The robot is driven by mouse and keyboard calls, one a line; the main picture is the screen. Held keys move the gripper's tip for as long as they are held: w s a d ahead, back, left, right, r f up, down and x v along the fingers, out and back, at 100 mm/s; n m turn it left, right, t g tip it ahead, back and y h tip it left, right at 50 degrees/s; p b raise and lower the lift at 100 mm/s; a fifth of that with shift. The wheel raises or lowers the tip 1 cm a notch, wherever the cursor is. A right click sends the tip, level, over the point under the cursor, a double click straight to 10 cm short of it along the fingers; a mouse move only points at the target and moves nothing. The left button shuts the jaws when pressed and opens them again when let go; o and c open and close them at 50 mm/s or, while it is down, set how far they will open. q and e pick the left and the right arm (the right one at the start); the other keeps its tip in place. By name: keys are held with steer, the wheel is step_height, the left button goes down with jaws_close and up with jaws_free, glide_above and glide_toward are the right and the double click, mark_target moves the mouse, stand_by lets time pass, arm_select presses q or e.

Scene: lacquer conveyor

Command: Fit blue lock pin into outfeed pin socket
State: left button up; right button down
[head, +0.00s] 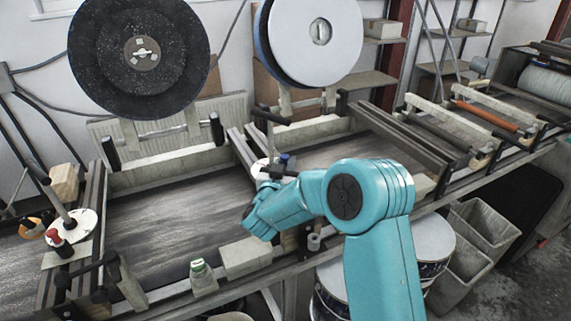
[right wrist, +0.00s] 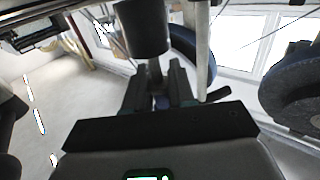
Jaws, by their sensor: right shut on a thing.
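The blue lock pin (head: 284,157) shows as a small blue top just above my right gripper (head: 274,171). The gripper is shut on it over the divider between the two belt sections. In the right wrist view, the dark jaws (right wrist: 158,82) close around a thin stem below a dark cylinder (right wrist: 143,27); its colour is hard to tell there. A white disc (head: 259,166) with an upright rod stands beside the gripper and is partly hidden. I cannot make out the outfeed pin socket or whether the pin touches it. My left gripper is not in view.
A red-topped pin (head: 56,241) stands at the left divider near another white disc. A black reel (head: 139,52) and a white reel (head: 315,40) stand behind the conveyor (head: 170,225). Bins (head: 484,235) stand below right.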

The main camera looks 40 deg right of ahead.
steer(key=shift+f+b, duration=1.3)
steer(key=shift+f, duration=0.15)
steer(key=c, duration=0.9)
jaws_free()
steer(key=shift+o, duration=0.2)
step_height(320, 180, up, 20)
steer(key=p, duration=0.1)
